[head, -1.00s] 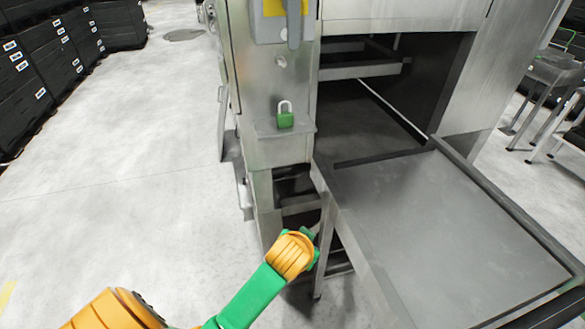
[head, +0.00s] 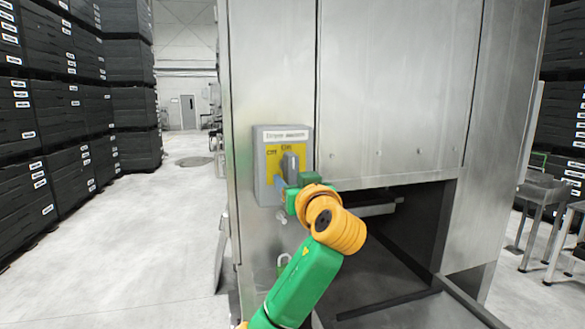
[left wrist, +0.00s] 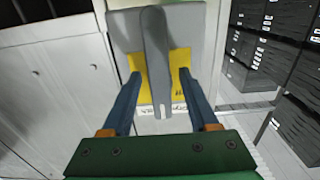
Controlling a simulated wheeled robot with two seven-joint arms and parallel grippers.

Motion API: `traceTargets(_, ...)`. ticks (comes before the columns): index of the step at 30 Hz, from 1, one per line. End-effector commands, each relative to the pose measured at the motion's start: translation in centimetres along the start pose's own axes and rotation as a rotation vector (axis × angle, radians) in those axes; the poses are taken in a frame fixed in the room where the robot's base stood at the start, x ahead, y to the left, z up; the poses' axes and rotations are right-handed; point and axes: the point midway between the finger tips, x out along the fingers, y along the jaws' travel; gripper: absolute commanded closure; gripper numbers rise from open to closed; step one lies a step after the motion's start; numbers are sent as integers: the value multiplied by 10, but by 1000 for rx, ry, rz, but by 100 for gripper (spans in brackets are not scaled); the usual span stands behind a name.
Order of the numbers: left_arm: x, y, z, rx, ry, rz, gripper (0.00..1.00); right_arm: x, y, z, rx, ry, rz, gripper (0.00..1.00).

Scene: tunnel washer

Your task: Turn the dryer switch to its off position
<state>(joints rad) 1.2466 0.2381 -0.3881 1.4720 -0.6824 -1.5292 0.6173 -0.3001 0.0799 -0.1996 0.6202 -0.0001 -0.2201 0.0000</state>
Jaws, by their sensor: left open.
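The dryer switch is a grey box (head: 268,140) with a yellow plate (head: 270,158) and a grey handle (head: 290,167), on the front of the steel machine. The handle looks about upright in the head view. My left gripper (head: 282,180) is raised in front of the switch. In the left wrist view the handle (left wrist: 155,55) stands between the two blue fingers of the left gripper (left wrist: 157,85). The fingers are apart, one on each side, with gaps showing to the handle. My right gripper is not in view.
The machine's opening (head: 400,230) is to the right. Stacks of black crates (head: 75,110) stand at the left, with clear floor (head: 180,230) between.

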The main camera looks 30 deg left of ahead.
Motion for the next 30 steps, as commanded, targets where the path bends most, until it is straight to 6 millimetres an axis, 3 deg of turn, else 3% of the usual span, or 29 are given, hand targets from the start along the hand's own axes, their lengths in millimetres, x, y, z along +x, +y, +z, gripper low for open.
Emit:
traceTargets(9, 6, 0, 2, -1, -1, 2, 43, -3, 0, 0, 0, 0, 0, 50)
traceTargets(15, 6, 0, 1, -1, -1, 2, 97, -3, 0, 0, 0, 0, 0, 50)
traceTargets(16, 6, 0, 1, -1, -1, 2, 100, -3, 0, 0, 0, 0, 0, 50)
traceTargets(30, 6, 0, 1, 0, -1, 2, 100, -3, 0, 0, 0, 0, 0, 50)
